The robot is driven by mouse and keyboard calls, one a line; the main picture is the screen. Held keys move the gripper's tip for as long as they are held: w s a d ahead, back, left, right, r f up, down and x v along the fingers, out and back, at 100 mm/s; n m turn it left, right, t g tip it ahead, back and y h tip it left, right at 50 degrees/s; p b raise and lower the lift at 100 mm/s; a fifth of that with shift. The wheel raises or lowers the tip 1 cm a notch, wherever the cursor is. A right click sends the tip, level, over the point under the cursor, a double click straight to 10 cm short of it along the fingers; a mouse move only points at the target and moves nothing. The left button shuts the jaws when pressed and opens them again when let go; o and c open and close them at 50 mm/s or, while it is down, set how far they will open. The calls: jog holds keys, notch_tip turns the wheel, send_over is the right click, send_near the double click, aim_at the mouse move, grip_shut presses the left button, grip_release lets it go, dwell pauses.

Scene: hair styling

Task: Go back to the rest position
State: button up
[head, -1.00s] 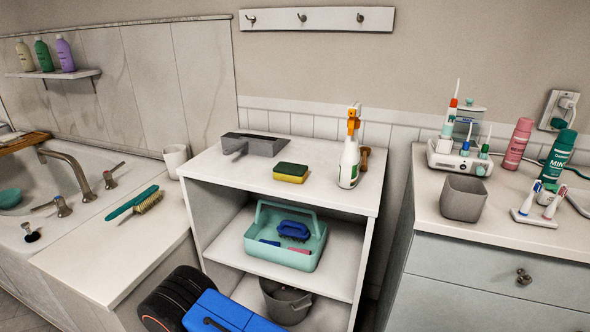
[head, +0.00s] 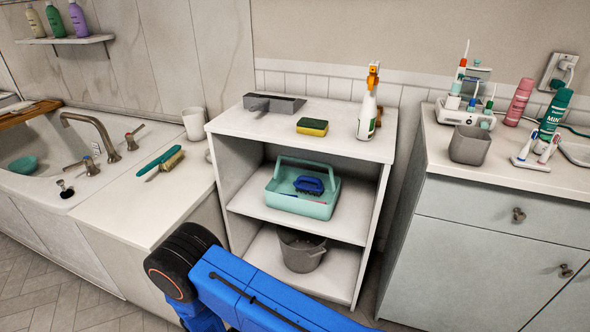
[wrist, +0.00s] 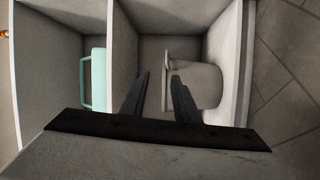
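My gripper (wrist: 160,80) shows in the wrist view as two black fingers with a clear gap between them. It is open, and nothing is seen held between the fingers. The fingers point into the white shelf unit (wrist: 122,50), toward the compartment with the grey bucket (wrist: 205,87). I cannot tell if they touch anything. In the head view my blue arm fills the bottom middle, and the gripper itself is out of sight there.
The shelf unit (head: 235,190) holds a teal caddy (head: 335,206) with a blue brush above the grey bucket (head: 300,255). A spray bottle (head: 368,112) and sponge (head: 312,127) stand on top. Counters flank it. Floor (head: 45,275) shows at lower left.

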jog(key=w+d+r+m+g+y, duration=0.1)
jog(key=d+r+m+g, duration=0.2)
jog(key=d+r+g, duration=0.7)
jog(key=w+d+r+m+g, duration=0.1)
jog(key=d+r+m+g, duration=0.3)
jog(key=d+r, duration=1.15)
jog(key=s+d+r+t+y, duration=0.1)
jog(key=s+d+r+y, duration=0.2)
jog(key=s+r, duration=0.4)
jog(key=s+d+r+t+y, duration=0.2)
jog(key=s+d+r+y, duration=0.2)
jog(key=s+r, duration=0.3)
jog(key=s+d+r+m+t+y, duration=0.1)
jog(key=s+d+r+y, duration=0.2)
jog(key=s+r, duration=0.5)
jog(key=shift+d+r+t+y, duration=0.25)
jog(key=shift+t+y, duration=0.15)
jog(key=shift+y, duration=0.2)
jog(key=shift+s, duration=0.1)
